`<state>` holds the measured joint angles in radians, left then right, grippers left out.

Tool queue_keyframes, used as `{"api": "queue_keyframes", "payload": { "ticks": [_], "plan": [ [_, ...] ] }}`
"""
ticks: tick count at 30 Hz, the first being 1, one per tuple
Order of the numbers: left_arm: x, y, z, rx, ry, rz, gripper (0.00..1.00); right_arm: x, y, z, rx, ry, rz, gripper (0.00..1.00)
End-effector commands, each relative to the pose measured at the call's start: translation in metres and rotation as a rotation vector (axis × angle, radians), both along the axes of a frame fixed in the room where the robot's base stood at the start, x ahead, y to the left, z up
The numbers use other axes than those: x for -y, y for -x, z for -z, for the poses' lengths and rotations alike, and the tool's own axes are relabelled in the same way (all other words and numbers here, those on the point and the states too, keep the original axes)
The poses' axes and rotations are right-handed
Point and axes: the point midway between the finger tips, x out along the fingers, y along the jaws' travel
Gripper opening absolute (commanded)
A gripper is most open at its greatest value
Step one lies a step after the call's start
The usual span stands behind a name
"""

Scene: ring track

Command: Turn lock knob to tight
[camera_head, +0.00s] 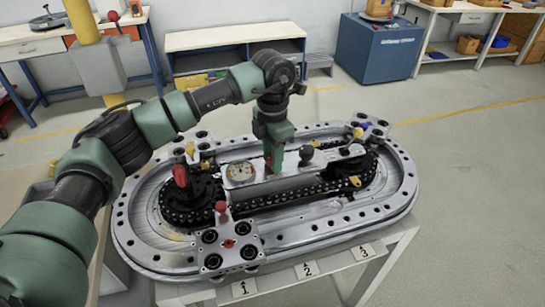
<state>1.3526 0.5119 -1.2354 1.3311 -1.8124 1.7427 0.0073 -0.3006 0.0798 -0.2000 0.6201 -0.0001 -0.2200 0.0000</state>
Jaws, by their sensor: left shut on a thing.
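The oval ring track (135,250) stands on a light table. My left arm reaches in from the left, and its green gripper (270,166) points down over the middle of the track. It is shut on a small red part, which looks like the lock knob (268,160); the fingers hide most of it, so its turn position cannot be told. A round dial plate (240,172) lies just left of the gripper. A dark ball-topped handle (306,153) stands just right of it. My right gripper is not in view.
A red upright handle (180,176) stands at the track's left end, and a red ball knob (222,207) stands above the front carriage (232,245). Tags 1, 2 and 3 line the front edge. A blue cabinet (378,48) and benches stand behind; the floor at right is clear.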

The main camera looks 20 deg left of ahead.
Motion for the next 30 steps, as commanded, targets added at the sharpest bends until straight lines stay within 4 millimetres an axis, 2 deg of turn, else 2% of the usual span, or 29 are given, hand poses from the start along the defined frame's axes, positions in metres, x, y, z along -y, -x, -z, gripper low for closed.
{"api": "queue_keyframes", "payload": {
  "ticks": [1, 3, 14, 17, 24, 30],
  "plan": [
    [0.000, -0.001, -0.002, 0.006, 0.003, -0.001, 0.33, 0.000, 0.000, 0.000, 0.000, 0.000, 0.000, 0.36],
    [0.000, -0.001, -0.002, 0.006, 0.003, -0.001, 0.52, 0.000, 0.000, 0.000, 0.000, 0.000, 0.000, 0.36],
    [0.000, -0.001, -0.003, 0.003, 0.001, -0.001, 0.52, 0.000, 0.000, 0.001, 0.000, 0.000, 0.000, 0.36],
    [0.001, -0.001, -0.013, 0.004, 0.003, -0.001, 0.52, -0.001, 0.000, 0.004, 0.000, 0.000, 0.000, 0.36],
    [0.001, -0.001, -0.054, 0.006, 0.001, -0.001, 0.52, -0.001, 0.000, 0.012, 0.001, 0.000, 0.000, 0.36],
    [0.001, -0.001, -0.075, 0.004, 0.002, -0.001, 0.52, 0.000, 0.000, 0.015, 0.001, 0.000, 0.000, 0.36]
  ]
}}
